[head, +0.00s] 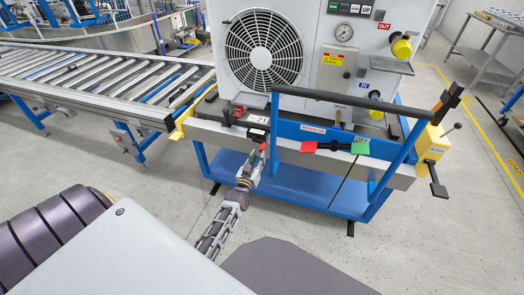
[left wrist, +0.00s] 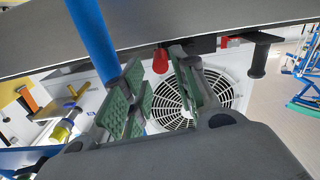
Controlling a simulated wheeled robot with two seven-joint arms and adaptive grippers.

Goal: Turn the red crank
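The red crank shows as a small red block (head: 238,111) with a black arm and grip (head: 225,117) on the left front of the pump station. In the left wrist view the red block (left wrist: 231,42) and black grip (left wrist: 262,58) are at the upper right. My left gripper (head: 254,160) is below and to the right of the crank, apart from it. Its green-padded fingers are spread in the left wrist view (left wrist: 155,85), with nothing held. A red knob (left wrist: 160,60) shows beyond and between the fingertips. My right gripper is not in view.
A black handlebar (head: 335,97) and blue frame (head: 198,157) stand in front of the station. A yellow box (head: 434,143) is at the right. A roller conveyor (head: 110,75) lies left.

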